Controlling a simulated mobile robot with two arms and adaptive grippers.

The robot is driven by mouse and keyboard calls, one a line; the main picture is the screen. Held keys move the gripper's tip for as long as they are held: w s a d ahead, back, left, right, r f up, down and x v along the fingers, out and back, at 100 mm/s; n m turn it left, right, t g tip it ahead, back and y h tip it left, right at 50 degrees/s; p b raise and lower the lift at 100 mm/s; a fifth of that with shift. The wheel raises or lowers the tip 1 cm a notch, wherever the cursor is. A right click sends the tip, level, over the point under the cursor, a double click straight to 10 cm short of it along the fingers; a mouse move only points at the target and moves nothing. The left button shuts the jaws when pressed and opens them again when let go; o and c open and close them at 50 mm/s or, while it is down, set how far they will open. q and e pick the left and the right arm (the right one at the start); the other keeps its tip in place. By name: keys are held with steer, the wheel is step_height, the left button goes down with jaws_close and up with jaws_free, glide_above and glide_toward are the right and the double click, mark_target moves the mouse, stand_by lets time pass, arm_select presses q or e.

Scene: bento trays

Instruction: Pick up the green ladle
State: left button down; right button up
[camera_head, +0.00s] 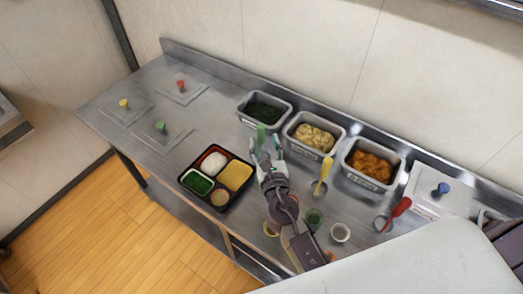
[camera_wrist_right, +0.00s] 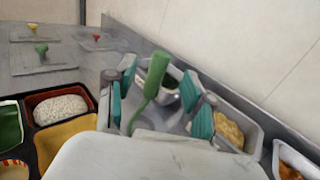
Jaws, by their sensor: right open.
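The green ladle (camera_head: 261,134) stands at the near side of the container of greens in the head view. Its green handle (camera_wrist_right: 155,78) points up in the right wrist view, with a metal bowl behind it. My right gripper (camera_head: 265,148) is open, its teal finger pads on either side of the handle. In the wrist view the handle is between the pads of the right gripper (camera_wrist_right: 160,88), with gaps visible on both sides. The ladle's lower end is partly hidden in the head view. My left gripper is not in view.
A black bento tray (camera_head: 226,158) with filled compartments lies left of my gripper. Containers of greens (camera_head: 246,117), pale food (camera_head: 294,139) and orange food (camera_head: 352,172) line the back. A yellow ladle (camera_head: 325,172), red ladle (camera_head: 397,210) and small cups (camera_head: 340,232) lie right.

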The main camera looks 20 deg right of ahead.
mark_target(262, 132)
steer(key=w, duration=0.3)
steer(key=shift+w+d+r+p, duration=0.2)
steer(key=shift+w+d+p, duration=0.05)
steer(key=shift+w+p, duration=0.1)
steer(key=shift+w+d+f, duration=0.1)
steer(key=shift+w+f, duration=0.1)
steer(key=shift+w, duration=1.1)
steer(key=shift+s, duration=0.15)
steer(key=c, duration=0.4)
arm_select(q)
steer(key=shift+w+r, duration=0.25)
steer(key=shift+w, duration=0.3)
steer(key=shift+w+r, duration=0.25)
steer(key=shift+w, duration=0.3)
arm_select(e)
jaws_close()
